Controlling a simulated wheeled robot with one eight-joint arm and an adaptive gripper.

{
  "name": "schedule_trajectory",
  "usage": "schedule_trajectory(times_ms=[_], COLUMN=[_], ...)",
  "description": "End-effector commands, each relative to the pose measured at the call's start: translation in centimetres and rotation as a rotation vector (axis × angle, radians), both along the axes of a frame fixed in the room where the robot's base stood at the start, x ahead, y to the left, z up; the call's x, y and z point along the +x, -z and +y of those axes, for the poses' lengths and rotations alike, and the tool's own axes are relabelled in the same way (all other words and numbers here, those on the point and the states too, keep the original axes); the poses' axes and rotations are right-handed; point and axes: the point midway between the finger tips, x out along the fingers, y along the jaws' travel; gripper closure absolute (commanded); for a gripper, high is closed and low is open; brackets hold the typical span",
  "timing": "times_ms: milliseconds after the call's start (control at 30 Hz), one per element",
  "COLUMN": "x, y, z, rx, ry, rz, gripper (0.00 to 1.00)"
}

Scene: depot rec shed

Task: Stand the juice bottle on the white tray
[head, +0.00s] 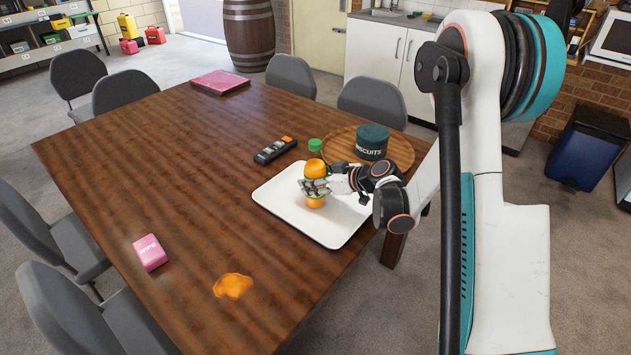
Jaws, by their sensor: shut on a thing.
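The juice bottle (315,168) is orange with a green cap and stands upright over the white tray (340,233). My gripper (315,187) is shut around the middle of the bottle, coming in from the right, and its fingers hide part of it. The lower end of the bottle shows just below the fingers, over the middle of the tray. I cannot tell whether it touches the tray. The rest of the tray looks empty.
A round wooden board (341,143) with a dark biscuit tin (372,141) lies behind the tray. A remote (274,150) lies at the tray's back left. A pink wipes pack (150,252) and an orange spill (233,286) are nearer. Grey chairs surround the table.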

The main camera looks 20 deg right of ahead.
Motion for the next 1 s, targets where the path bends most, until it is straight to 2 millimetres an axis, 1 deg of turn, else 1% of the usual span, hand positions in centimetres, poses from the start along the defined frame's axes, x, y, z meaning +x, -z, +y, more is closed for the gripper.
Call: schedule_trajectory(times_ms=[100, 133, 200, 533, 667, 767, 1000], x=[0.0, 0.0, 0.0, 0.0, -0.3, -1.2, -4.7], y=[0.2, 0.2, 0.2, 0.2, -0.3, -1.1, -3.6], z=[0.0, 0.0, 0.0, 0.0, -0.3, -1.0, -3.7], rx=[0.001, 0.000, 0.000, 0.000, 0.000, 0.000, 0.000], ry=[0.000, 0.000, 0.000, 0.000, 0.001, 0.003, 0.004], rz=[0.000, 0.000, 0.000, 0.000, 0.000, 0.001, 0.000], gripper=[1.00, 0.40, 0.27, 0.27, 0.27, 0.27, 0.27])
